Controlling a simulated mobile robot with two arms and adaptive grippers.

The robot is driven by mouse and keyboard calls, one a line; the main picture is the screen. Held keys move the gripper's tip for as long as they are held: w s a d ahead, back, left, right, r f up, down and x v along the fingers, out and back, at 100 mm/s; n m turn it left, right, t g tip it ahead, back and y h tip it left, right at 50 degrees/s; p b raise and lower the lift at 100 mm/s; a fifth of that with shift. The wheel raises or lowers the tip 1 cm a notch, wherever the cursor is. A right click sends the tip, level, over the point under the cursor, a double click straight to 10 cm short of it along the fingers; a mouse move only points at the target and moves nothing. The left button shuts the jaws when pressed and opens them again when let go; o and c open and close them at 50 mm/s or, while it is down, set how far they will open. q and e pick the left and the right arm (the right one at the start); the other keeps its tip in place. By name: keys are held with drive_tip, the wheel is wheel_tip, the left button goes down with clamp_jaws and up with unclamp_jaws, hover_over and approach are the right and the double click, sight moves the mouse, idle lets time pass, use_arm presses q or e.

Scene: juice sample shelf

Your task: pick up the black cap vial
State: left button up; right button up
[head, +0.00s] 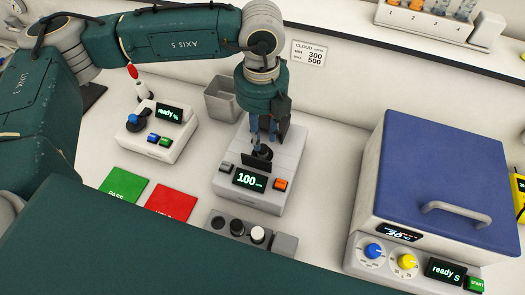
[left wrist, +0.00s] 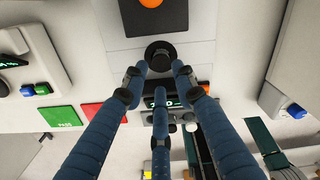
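A black cap vial (head: 263,153) stands upright in the white device with the "100" display (head: 225,186). In the left wrist view the black cap (left wrist: 160,52) shows just beyond my fingertips. My left gripper (head: 262,141) points down directly above this vial. Its three blue fingers (left wrist: 161,84) are spread apart and hold nothing; I cannot tell if any fingertip touches the cap. The vial's body is hidden. A small rack (head: 284,244) in front of the device holds two dark-capped vials (head: 237,228) and a white-capped one (head: 258,235). My right gripper is not in view.
A blue-lidded machine (head: 440,170) stands to the right. A "ready" device (head: 150,140), a green pad (head: 124,188) and a red pad (head: 171,203) lie to the left. A grey bin (head: 221,103) stands behind. Bare counter lies between the "100" device and the blue-lidded machine.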

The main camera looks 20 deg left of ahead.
sight(263, 147)
use_arm(q)
wheel_tip(263, 147, down, 4)
drive_tip(key=p, duration=0.3)
drive_tip(key=shift+d+f, duration=0.1)
drive_tip(key=shift+f, duration=0.4)
clamp_jaws()
drive_tip(key=shift+w+r, duration=0.1)
drive_tip(key=shift+r, duration=0.05)
drive_tip(key=shift+r, duration=0.35)
wheel_tip(263, 147, up, 19)
drive_tip(key=b, duration=0.6)
drive_tip(key=shift+b, duration=0.3)
